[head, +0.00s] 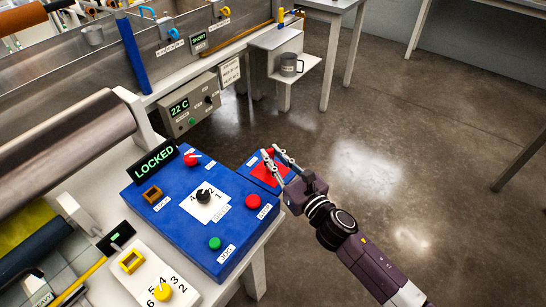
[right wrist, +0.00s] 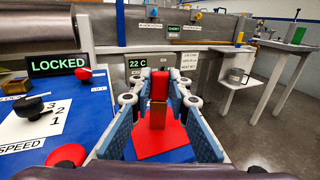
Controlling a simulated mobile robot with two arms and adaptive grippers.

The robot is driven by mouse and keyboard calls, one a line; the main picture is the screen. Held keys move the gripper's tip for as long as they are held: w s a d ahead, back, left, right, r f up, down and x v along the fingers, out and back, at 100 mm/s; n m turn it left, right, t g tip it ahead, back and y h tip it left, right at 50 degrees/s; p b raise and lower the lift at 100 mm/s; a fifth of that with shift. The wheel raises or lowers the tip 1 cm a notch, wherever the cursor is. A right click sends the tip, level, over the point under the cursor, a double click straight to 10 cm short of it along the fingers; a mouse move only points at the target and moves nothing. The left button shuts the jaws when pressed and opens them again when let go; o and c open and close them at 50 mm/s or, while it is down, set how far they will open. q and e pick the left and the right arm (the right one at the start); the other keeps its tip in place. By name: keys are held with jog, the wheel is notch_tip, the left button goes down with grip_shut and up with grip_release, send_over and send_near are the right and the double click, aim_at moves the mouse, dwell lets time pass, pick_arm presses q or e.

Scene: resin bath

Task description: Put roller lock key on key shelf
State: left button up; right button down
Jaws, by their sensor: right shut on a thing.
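The roller lock key (right wrist: 159,88) has a red head and a brass-coloured lower part. My right gripper (head: 276,153) is shut on it, and it stands upright between the fingers (right wrist: 158,92) in the right wrist view. In the head view the fingers mostly hide the key. Below it is the small blue key shelf with a red pad (head: 267,178), also in the right wrist view (right wrist: 143,145). I cannot tell whether the key touches the pad. My left gripper is not in view.
The blue control panel (head: 232,217) adjoins the shelf, with knobs, buttons, a yellow socket (head: 152,195) and a display (head: 155,160) reading LOCKED. A grey temperature box (head: 190,105) is behind. A metal mug (head: 291,65) stands on a white stand. The floor at right is clear.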

jog(key=shift+f, duration=0.15)
jog(key=c, duration=1.8)
grip_release()
jog(key=shift+r, duration=0.2)
jog(key=shift+b+v, duration=0.85)
jog(key=shift+v, duration=5.2)
jog(key=shift+a, duration=0.1)
